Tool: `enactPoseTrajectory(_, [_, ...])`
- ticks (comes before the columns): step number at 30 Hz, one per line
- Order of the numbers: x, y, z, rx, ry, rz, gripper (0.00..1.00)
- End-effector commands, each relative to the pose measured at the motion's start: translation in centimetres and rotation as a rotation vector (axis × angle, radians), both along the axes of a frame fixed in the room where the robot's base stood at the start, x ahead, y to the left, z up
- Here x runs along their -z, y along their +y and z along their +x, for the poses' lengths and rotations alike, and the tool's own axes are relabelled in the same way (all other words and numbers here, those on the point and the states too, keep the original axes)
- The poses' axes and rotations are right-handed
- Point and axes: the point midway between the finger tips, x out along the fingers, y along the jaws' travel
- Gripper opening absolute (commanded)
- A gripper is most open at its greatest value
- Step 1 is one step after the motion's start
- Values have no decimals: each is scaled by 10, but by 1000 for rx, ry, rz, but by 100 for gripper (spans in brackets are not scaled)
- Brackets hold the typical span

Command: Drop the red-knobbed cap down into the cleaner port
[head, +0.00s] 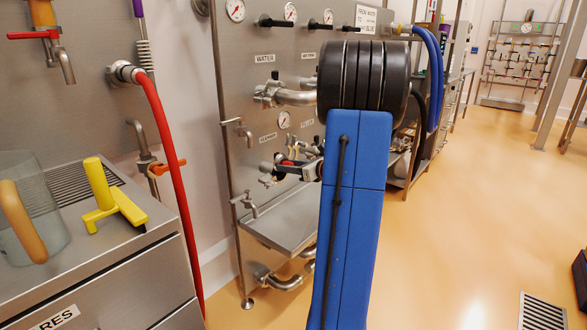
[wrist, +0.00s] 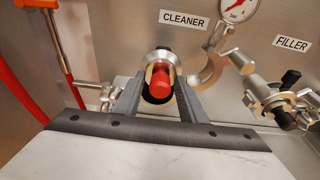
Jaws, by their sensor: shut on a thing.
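The red-knobbed cap (wrist: 161,82) is between my gripper's fingers (wrist: 160,92) in the wrist view, with its red knob facing the camera. My gripper is shut on it. A round metal rim (wrist: 160,58) shows around and behind the knob, below and left of the CLEANER label (wrist: 184,20). I cannot tell whether the cap is inside the cleaner port or just in front of it. In the head view my gripper (head: 300,169) is at the panel below the CLEANER label (head: 267,137), and the red knob (head: 288,162) shows small there.
A curved metal pipe (wrist: 212,72) is close by. A red hose (head: 168,160) and a steel counter with a yellow tool (head: 110,200) stand left.

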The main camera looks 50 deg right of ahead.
Motion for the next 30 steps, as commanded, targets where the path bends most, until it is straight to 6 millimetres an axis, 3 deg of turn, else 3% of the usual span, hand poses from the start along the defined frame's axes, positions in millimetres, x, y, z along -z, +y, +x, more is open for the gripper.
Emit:
enactPoseTrajectory(18, [36, 0, 4, -1, 0, 0, 7])
enactPoseTrajectory(30, [40, 1, 4, -1, -1, 0, 7])
